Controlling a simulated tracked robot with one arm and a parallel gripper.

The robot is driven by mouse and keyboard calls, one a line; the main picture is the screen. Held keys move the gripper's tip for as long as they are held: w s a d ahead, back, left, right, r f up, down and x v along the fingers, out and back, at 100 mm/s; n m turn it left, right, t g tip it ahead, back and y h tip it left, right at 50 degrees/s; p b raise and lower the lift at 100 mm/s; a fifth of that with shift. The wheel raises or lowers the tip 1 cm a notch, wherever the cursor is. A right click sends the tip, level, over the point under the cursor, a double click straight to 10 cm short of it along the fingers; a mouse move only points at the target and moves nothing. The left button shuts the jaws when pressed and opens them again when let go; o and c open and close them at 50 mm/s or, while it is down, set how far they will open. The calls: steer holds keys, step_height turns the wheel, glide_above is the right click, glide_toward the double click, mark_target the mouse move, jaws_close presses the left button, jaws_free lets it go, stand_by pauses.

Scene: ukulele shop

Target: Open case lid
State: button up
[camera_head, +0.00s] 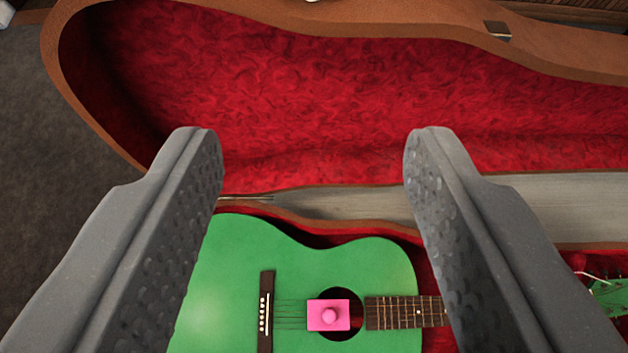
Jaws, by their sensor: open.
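The case lid (300,85) stands swung open across the upper part of the view, its red plush lining facing me and a brown rim around it. A green ukulele (230,290) lies in the red-lined case base (440,335) below it. The fingers hide parts of the lid, the ukulele and the base.
A grey wooden surface (560,195) shows between the lid and the base at the right. Dark grey floor (50,190) is clear at the left. A small dark latch plate (497,29) is on the lid's rim at the upper right.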

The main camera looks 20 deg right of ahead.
steer(key=shift+v, duration=1.55)
steer(key=shift+c, duration=0.3)
